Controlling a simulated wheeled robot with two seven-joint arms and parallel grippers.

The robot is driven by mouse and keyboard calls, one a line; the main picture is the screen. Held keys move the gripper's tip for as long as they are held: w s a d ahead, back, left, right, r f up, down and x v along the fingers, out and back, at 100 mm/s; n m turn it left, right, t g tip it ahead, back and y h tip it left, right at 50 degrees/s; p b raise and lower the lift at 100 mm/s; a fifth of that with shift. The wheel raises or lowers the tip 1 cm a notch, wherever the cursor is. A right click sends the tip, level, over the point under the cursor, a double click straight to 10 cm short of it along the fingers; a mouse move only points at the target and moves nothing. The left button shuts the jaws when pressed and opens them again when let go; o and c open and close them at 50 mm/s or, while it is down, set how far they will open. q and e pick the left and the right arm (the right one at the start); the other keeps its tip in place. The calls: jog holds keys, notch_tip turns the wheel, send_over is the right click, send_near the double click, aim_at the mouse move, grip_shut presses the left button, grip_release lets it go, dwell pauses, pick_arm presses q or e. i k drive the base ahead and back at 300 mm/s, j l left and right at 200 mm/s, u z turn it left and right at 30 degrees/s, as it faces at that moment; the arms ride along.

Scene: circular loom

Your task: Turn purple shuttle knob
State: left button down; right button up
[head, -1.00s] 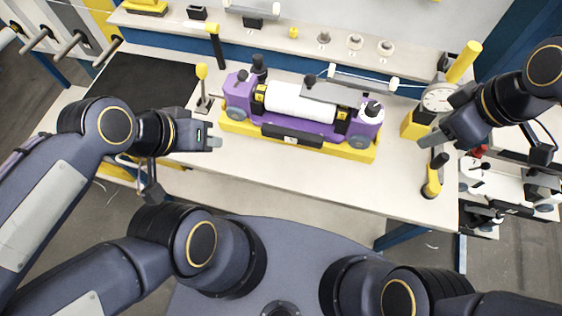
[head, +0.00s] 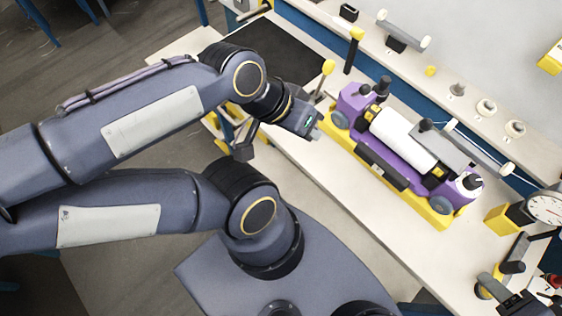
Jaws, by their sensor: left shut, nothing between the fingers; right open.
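The purple shuttle unit (head: 402,178) sits on a yellow base (head: 430,212) on the bench, with a white roll (head: 402,133) across it. Black knobs stand on it: one at its left end (head: 385,84), one near its middle (head: 427,125), and one on a white disc at its right end (head: 474,181). My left gripper (head: 317,132) is shut and empty, just left of the unit's left end and apart from the knobs.
A yellow-topped lever (head: 327,68) stands close behind my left gripper. A black mat (head: 268,52) lies at the back left. A dial gauge (head: 546,207) and a yellow-based black-handled tool (head: 484,290) are at the right. The bench front (head: 365,235) is clear.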

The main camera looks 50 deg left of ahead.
aim_at(472, 181)
jog(key=k+j, duration=0.1)
jog(key=j, duration=0.4)
jog(key=j+z, duration=0.15)
jog(key=j, duration=0.3)
jog(key=k+j, duration=0.2)
jog(key=j, duration=0.3)
jog(key=k+j+z, duration=0.1)
jog(key=j, duration=0.35)
jog(key=z, duration=1.6)
jog(key=i+l+u, duration=0.1)
jog(key=i+l, duration=0.2)
jog(key=i+l+u, duration=0.25)
jog(key=i+l, duration=0.25)
jog(key=l, duration=0.15)
jog(key=i+l+u, duration=0.1)
jog(key=l, duration=0.3)
jog(key=i+l+u, duration=0.1)
jog(key=i+l, duration=0.25)
jog(key=i+l+u, duration=0.15)
jog(key=l, duration=0.3)
jog(key=i+l+u, duration=0.1)
jog(key=i+l, duration=0.15)
jog(key=l, duration=0.15)
